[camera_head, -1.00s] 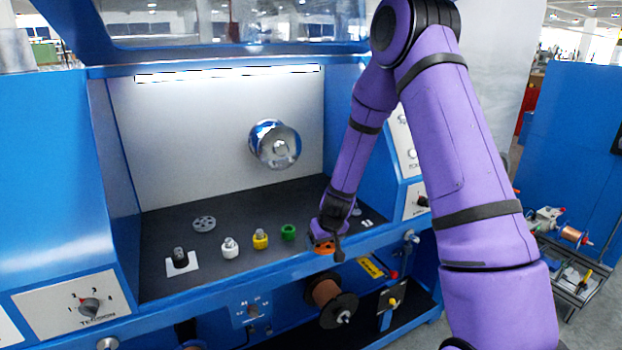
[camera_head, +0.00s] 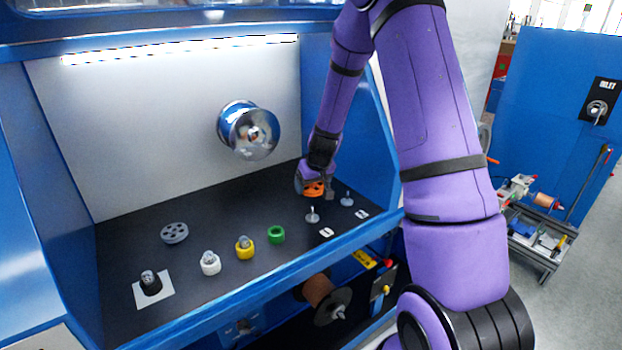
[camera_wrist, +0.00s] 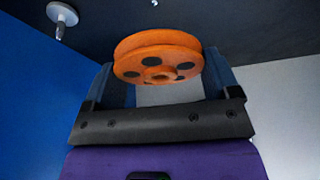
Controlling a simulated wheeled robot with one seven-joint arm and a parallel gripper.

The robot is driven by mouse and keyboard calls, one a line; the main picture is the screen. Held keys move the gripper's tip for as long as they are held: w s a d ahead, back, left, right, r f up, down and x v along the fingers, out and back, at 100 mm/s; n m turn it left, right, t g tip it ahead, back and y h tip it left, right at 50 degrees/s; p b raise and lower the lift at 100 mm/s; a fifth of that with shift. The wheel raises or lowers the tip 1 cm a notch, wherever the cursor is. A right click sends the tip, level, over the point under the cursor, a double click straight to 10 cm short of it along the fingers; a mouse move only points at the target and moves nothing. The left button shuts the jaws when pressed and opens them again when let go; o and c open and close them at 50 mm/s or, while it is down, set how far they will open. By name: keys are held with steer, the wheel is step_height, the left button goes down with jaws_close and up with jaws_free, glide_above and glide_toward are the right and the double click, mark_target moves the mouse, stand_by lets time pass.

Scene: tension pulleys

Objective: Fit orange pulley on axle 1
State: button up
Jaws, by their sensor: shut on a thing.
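The orange pulley (camera_head: 314,190), a grooved wheel with dark holes, is held by my gripper (camera_head: 313,181) above the dark deck at its right side. In the wrist view the pulley (camera_wrist: 160,43) is clamped between the two fingers. Two thin upright axles stand on the deck: a nearer one (camera_head: 312,215), just below the pulley in the head view, and another (camera_head: 346,200) to its right. Each has a small white label in front, too small to read, so I cannot tell which is axle 1. One bare axle (camera_wrist: 62,16) shows at upper left in the wrist view. The pulley is apart from both.
On the deck (camera_head: 215,235) stand a green ring (camera_head: 276,234), a yellow part (camera_head: 244,247), a white part (camera_head: 210,263), a grey holed disc (camera_head: 174,232) and a black knob (camera_head: 151,282). A shiny spool (camera_head: 248,130) juts from the back wall. The blue side wall (camera_head: 365,150) is close on the right.

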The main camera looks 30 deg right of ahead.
mark_target(313, 209)
steer(key=shift+f, duration=2.5)
steer(key=shift+s+f, duration=0.1)
steer(key=shift+f, duration=0.35)
steer(key=shift+f, duration=1.2)
steer(key=shift+f, duration=0.3)
steer(key=shift+f, duration=0.65)
stand_by(0.6)
steer(key=o, duration=0.9)
steer(key=shift+c, duration=0.2)
